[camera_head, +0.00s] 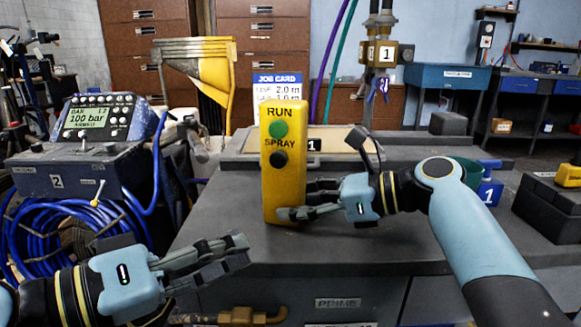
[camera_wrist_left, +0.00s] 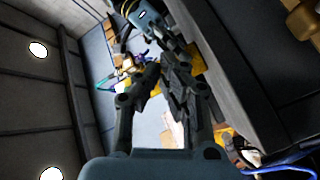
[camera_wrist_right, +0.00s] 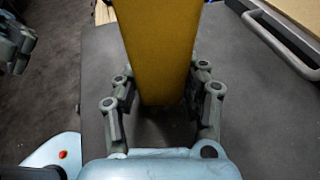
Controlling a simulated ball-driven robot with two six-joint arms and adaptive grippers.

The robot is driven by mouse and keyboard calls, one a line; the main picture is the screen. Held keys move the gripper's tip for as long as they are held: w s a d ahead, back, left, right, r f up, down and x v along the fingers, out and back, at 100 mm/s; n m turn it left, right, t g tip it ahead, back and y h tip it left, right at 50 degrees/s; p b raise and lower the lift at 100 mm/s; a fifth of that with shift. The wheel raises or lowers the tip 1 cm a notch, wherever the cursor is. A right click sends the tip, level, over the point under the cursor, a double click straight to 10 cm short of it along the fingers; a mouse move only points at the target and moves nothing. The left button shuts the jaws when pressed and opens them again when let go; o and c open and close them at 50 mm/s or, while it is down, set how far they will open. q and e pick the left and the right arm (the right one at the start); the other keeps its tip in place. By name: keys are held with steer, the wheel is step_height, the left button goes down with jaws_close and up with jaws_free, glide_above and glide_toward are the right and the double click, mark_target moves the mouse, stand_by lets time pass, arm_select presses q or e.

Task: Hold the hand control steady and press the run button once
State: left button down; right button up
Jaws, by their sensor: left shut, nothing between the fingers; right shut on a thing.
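The yellow hand control (camera_head: 283,190) stands upright near the front of the grey bench in the head view. Its face shows a green button (camera_head: 278,129) under the word RUN and a black button (camera_head: 279,159) under the word SPRAY. My right gripper (camera_head: 290,203) is shut on the lower part of the hand control, which also fills the upper middle of the right wrist view (camera_wrist_right: 158,50). My left gripper (camera_head: 242,252) is shut and empty, low and to the left of the hand control, apart from it. In the left wrist view its fingers (camera_wrist_left: 160,75) are close together.
A gauge unit (camera_head: 95,120) reading 100 bar stands at the left on a dark box above coiled blue hose (camera_head: 70,235). A job card (camera_head: 280,84) stands behind the hand control. The grey bench top (camera_head: 215,215) is clear left of the hand control.

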mark_target(278, 129)
arm_select(q)
step_height(278, 129, up, 10)
steer(key=d+m+g+h, duration=0.1)
steer(key=d+m+h, duration=0.1)
steer(key=m+h, duration=0.1)
steer(key=w+d, duration=0.2)
steer(key=w, duration=0.5)
steer(key=shift+w+f, duration=0.25)
steer(key=shift+w, duration=0.05)
steer(key=shift+w+d, duration=0.1)
steer(key=shift+w, duration=0.05)
stand_by(0.8)
steer(key=shift+w+d, duration=0.1)
steer(key=shift+w, duration=0.15)
